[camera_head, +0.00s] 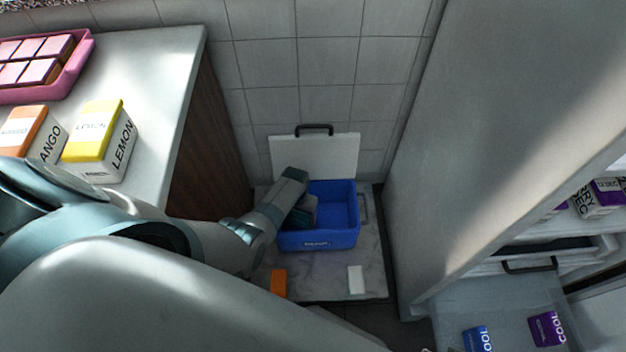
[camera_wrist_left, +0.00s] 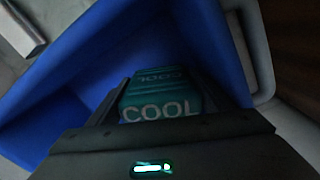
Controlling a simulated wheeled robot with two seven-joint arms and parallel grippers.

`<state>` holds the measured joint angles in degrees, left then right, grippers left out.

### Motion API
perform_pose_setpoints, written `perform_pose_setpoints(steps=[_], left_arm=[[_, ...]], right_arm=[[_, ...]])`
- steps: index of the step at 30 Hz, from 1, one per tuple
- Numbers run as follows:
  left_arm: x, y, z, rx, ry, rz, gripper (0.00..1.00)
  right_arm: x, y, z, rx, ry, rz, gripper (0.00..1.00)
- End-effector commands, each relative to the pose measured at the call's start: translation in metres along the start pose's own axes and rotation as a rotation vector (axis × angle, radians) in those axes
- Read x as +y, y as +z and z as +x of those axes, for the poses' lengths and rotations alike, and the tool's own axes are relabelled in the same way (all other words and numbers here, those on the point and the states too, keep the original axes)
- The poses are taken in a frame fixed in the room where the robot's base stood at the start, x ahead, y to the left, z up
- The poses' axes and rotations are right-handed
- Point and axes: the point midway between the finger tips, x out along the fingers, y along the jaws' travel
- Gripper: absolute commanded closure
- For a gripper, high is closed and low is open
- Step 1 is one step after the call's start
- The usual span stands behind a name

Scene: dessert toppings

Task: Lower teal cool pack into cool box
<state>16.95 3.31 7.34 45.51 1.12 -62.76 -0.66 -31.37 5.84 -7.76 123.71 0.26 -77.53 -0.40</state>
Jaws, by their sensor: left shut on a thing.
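The cool box is an open blue bin (camera_head: 345,238) on a low marble-topped stand, with its white lid raised behind it. My left gripper (camera_head: 306,205) reaches into the left part of the box from above. It is shut on the teal cool pack (camera_head: 304,216), which shows only partly in the head view. In the left wrist view the teal cool pack (camera_wrist_left: 162,100), lettered COOL, sits between the fingers, with the blue box walls (camera_wrist_left: 215,45) around it. I cannot tell whether the pack touches the box floor. My right gripper is not in view.
An orange block (camera_head: 279,283) and a white block (camera_head: 356,279) lie on the marble top (camera_head: 320,285) before the box. The white lid (camera_head: 315,156) stands at the back. A counter with LEMON (camera_head: 100,140) and MANGO cartons is left. An open drawer with blue (camera_head: 477,339) and purple (camera_head: 546,328) COOL packs is right.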

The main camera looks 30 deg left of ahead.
Motion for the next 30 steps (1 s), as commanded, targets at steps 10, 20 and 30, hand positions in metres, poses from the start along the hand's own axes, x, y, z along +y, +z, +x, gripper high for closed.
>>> perform_pose_setpoints(steps=[10,20,30], left_arm=[[-0.0001,-0.0009,0.0043,0.001,0.0,0.0,0.59],[-0.0001,-0.0009,0.0067,0.002,0.0,0.0,0.59],[-0.0011,-0.0004,0.007,0.001,-0.001,0.0,0.04]], right_arm=[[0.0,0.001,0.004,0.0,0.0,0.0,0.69],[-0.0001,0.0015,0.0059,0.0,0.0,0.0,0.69],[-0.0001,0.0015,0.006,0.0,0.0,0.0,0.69]])
